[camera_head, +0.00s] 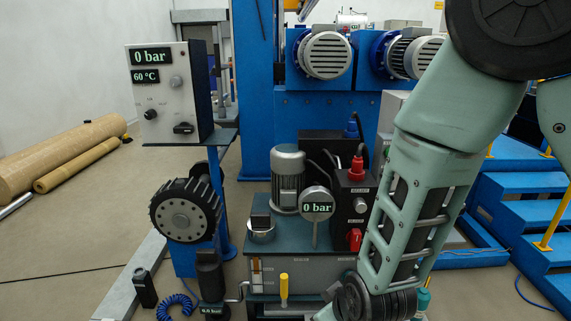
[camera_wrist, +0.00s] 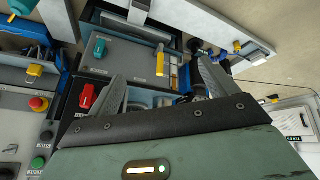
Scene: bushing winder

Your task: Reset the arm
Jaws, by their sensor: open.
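My gripper (camera_wrist: 162,80) shows in the wrist view, with its two dark fingers spread apart and nothing between them. The gripper itself is cut off or hidden at the bottom of that view.
A teal-topped bench (camera_head: 285,240) carries a motor (camera_head: 288,175), a gauge reading 0 bar (camera_head: 318,204) and a black control box (camera_head: 354,200). A grey control panel (camera_head: 168,92) stands left. Blue stairs (camera_head: 520,210) are right. A red emergency button (camera_wrist: 39,103) is left in the wrist view.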

